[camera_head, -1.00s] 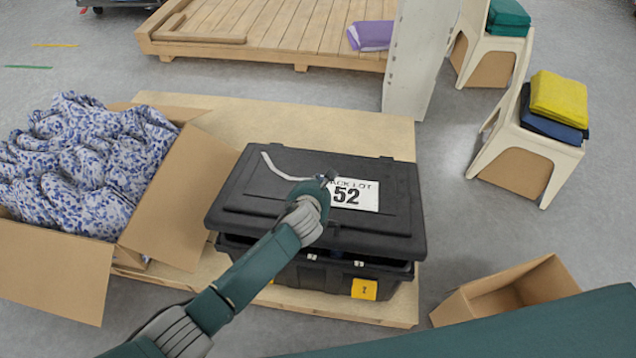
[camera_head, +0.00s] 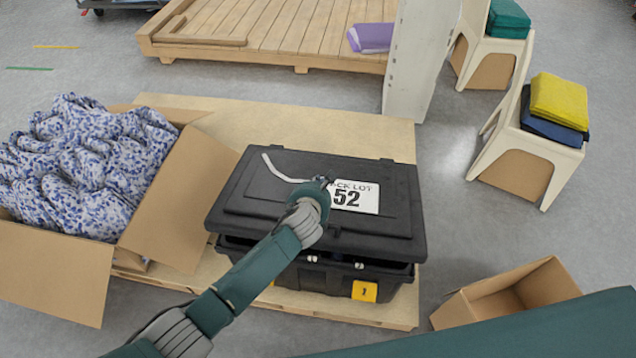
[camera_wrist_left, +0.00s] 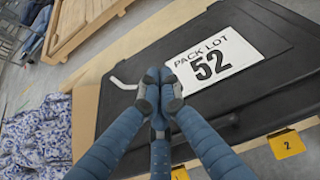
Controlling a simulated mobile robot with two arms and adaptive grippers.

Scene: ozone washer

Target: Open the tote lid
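The black tote (camera_head: 320,277) stands on a wooden pallet, with its black lid (camera_head: 270,205) lying over it. A dark gap with light spots shows between the lid's front edge and the tote body. The lid has a white label reading 52 (camera_head: 355,196) and a thin bent white strip (camera_head: 274,166). My left gripper (camera_head: 322,182) is over the middle of the lid, left of the label. In the left wrist view its fingers (camera_wrist_left: 161,80) are together, beside the strip's end; whether they pinch it I cannot tell. My right gripper is out of view.
An open cardboard box (camera_head: 185,195) with blue-patterned cloth stands left of the tote. An empty carton (camera_head: 510,292) is at lower right. Yellow tags (camera_head: 364,291) hang on the tote's front. Stools with folded cloths (camera_head: 558,97) stand right. Bare pallet (camera_head: 340,128) lies behind.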

